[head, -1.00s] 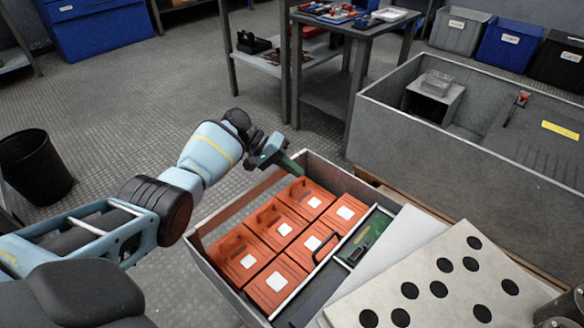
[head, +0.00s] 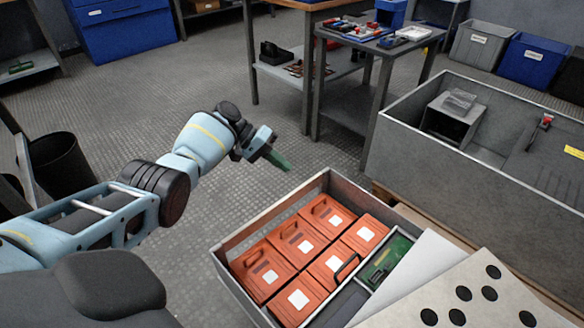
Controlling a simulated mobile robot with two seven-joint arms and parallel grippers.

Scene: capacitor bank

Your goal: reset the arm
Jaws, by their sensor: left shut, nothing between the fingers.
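My left arm comes in from the left, and its gripper (head: 279,160) is shut and empty. The green fingers are together, pointing right and down over bare floor. The gripper is apart from the open grey drawer (head: 262,211), beyond its far left side. In the drawer sit several orange modules (head: 298,240) with white labels, beside a green circuit board (head: 388,258) and a black handle (head: 347,267). My right gripper is not in view.
A large grey open cabinet (head: 470,180) stands at the right. A white panel with black dots (head: 461,293) lies at lower right. A workbench (head: 345,68) with parts stands at the back, a dark bin (head: 62,165) at the left. The floor left of the bench is free.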

